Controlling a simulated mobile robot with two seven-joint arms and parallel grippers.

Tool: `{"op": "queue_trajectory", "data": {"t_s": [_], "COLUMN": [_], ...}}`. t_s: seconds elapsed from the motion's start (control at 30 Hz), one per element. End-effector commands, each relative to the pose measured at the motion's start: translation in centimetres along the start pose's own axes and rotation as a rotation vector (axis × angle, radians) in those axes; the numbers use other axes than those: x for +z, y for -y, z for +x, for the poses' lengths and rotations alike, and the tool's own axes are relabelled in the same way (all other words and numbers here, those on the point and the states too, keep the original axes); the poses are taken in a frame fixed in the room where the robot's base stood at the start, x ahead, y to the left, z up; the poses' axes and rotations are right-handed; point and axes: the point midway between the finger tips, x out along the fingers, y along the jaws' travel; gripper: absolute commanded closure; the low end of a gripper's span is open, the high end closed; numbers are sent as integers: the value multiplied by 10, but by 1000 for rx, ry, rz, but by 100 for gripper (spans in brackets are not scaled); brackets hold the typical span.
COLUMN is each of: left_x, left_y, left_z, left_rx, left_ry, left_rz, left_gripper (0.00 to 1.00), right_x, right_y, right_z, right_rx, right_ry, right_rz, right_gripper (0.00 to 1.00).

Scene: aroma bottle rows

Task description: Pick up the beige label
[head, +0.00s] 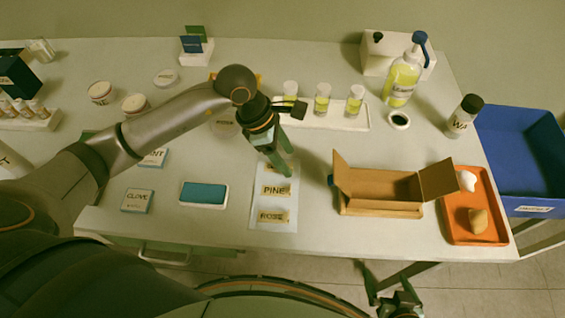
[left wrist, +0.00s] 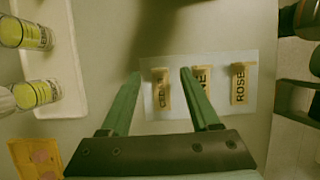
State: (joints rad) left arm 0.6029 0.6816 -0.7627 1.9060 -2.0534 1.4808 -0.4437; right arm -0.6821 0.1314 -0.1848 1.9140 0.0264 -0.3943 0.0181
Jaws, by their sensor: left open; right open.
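Several beige labels lie on a white sheet (head: 256,228) on the table. The ROSE label (head: 273,216) and PINE label (head: 275,190) are readable in the head view; a third, behind my gripper, is mostly hidden. In the left wrist view, the third label (left wrist: 161,90), apparently reading CEDAR, shows between my open fingers. The PINE label (left wrist: 205,84) is partly covered by the right finger, and the ROSE label (left wrist: 239,84) is clear. My left gripper (head: 285,172) points down over the sheet's far end, open and empty. My right gripper (head: 402,303) is low, beyond the table's front edge.
A teal-topped pad (head: 204,193) lies left of the sheet. An open cardboard box (head: 380,208) stands to its right, then an orange tray (head: 450,228) and blue bin (head: 528,150). A white rack (head: 330,117) with yellow-filled bottles stands behind.

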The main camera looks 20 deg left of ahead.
Motion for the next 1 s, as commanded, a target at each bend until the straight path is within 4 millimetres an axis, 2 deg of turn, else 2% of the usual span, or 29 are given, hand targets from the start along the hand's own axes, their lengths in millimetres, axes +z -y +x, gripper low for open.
{"op": "queue_trajectory", "data": {"t_s": [0.13,0.4,0.9,1.0], "left_x": [1,1,1,1], "left_y": [0,0,0,0], "left_z": [16,18,18,17], "left_rx": [-2,1,1,1], "left_ry": [2,2,2,2], "left_rz": [0,1,1,1], "left_gripper": [38,39,95,100], "right_x": [-2,-3,-3,-3], "right_y": [0,0,0,0], "right_z": [-1,-1,-1,-1], "right_rx": [0,1,1,1], "right_ry": [-1,-3,-3,-3], "right_rz": [0,0,0,0], "right_gripper": [0,0,0,0]}}
